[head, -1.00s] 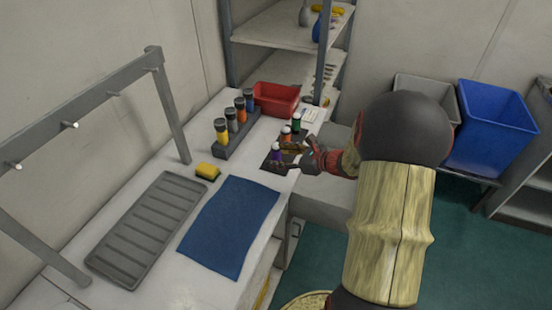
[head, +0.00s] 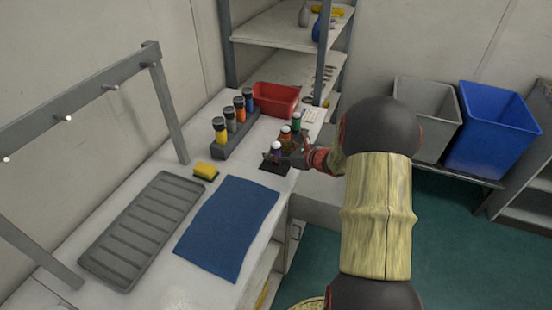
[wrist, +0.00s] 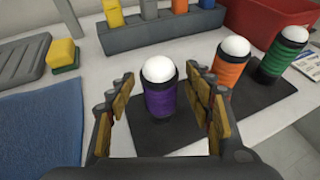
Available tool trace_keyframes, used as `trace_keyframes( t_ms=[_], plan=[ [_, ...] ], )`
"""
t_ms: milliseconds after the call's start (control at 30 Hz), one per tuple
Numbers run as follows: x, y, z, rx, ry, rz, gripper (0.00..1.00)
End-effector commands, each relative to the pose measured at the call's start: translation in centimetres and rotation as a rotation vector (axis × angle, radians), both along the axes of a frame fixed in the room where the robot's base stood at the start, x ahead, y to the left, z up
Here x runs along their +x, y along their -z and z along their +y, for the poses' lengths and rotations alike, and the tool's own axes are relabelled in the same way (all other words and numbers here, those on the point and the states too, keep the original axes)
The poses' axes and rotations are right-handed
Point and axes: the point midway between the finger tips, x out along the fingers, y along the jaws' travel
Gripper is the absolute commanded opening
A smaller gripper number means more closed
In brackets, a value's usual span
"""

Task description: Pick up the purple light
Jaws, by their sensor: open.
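The purple light (wrist: 162,95) is a short upright cylinder with a purple band and a white domed top. It stands on a dark mat (wrist: 145,138) on the counter. In the wrist view my gripper (wrist: 164,90) is open, with one yellow-padded finger on each side of the light and small gaps visible. In the head view the purple light (head: 276,151) is at the counter's right edge, with my gripper (head: 280,159) reaching it from the right and partly blurred into it.
Orange (wrist: 232,66) and green (wrist: 285,53) lights stand close to the right. A grey rack (head: 233,133) holds several coloured cylinders behind. A red bin (head: 276,99), yellow sponge (head: 206,171), blue cloth (head: 228,228) and ribbed grey tray (head: 143,231) share the counter.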

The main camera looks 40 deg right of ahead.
Motion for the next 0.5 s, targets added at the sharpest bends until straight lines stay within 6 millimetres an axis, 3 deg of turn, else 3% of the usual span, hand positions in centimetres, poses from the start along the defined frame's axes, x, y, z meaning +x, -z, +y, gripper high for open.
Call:
trace_keyframes(
  t_ms=[133, 500],
  plan=[
    [-0.03, -0.12, -0.03, 0.000, 0.001, 0.000, 0.51],
    [-0.05, -0.11, -0.02, 0.000, 0.000, 0.000, 0.30]
  ],
)
